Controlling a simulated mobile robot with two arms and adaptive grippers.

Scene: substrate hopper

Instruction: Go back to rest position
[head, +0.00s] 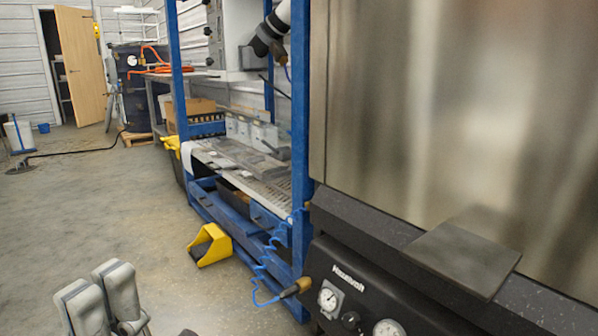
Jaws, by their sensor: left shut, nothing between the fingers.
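My left gripper (99,280) is at the bottom left of the head view, low over the concrete floor. Its two grey fingers point up in the picture, and it is shut with nothing held. It is apart from everything around it. My right gripper is not in view.
A large metal-fronted machine (450,110) with a black gauge panel (350,290) fills the right side. A blue frame (301,110) with a metal work surface stands beside it. A yellow foot pedal (210,243) sits on the floor (95,205). The floor at left is mostly open.

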